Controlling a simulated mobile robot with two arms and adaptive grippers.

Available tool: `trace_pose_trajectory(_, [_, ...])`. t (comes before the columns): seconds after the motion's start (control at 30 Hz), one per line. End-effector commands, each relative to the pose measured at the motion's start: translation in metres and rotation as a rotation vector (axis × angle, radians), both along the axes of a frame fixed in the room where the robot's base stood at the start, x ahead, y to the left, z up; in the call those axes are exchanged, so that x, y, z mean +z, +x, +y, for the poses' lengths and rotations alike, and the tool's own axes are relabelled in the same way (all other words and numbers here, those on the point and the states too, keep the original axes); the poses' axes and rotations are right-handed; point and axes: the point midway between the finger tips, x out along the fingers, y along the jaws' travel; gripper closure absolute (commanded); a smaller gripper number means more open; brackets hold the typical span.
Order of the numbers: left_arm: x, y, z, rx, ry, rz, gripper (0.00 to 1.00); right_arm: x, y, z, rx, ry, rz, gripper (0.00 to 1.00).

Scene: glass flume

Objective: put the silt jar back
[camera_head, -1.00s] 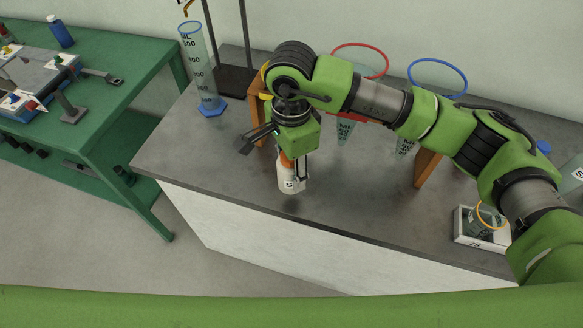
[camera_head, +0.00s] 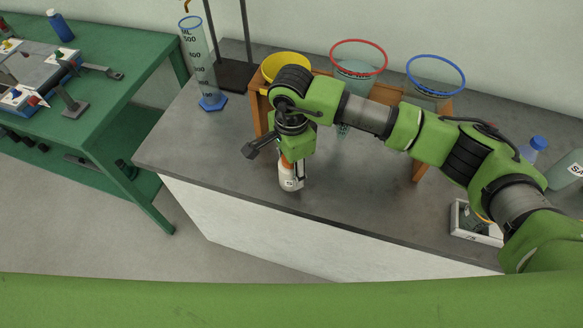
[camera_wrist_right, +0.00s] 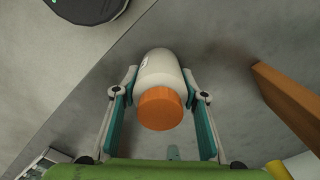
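The silt jar (camera_head: 289,177) is small and white with an orange cap and a dark letter on its label. It is upright near the front edge of the grey counter (camera_head: 222,173). My right gripper (camera_head: 296,172) points down from above, with its fingers on both sides of the jar. In the right wrist view the jar (camera_wrist_right: 160,70) is between the two fingertips (camera_wrist_right: 160,82), which appear to press on its sides below the cap. I cannot tell whether its base touches the counter. My left gripper is out of view.
A wooden rack (camera_head: 416,165) holds a yellow funnel (camera_head: 287,66) and red-rimmed (camera_head: 358,47) and blue-rimmed (camera_head: 435,66) vessels behind my right arm. A measuring cylinder (camera_head: 201,70) stands left. A white tray (camera_head: 474,233) is at right. The counter left of the jar is clear.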

Motion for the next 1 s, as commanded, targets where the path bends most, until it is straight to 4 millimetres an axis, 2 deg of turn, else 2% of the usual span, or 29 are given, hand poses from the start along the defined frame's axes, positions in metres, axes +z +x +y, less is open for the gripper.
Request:
trace_pose_trajectory(0.03, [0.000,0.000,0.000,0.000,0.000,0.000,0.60,0.000,0.000,0.000,0.000,0.000,0.000,0.50])
trace_pose_trajectory(0.07, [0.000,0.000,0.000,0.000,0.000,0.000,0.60,0.000,0.000,0.000,0.000,0.000,0.000,0.44])
trace_pose_trajectory(0.37, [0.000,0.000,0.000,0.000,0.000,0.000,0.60,0.000,0.000,0.000,-0.001,0.000,0.000,0.44])
trace_pose_trajectory(0.53, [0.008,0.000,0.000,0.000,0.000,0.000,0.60,0.007,0.000,0.000,-0.001,0.000,0.000,0.44])
trace_pose_trajectory(0.57, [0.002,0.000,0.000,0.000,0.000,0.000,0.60,0.009,0.001,0.000,0.000,0.001,-0.003,0.44])
trace_pose_trajectory(1.0, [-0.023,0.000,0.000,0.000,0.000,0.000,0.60,0.098,0.001,0.000,0.000,-0.001,-0.004,0.44])
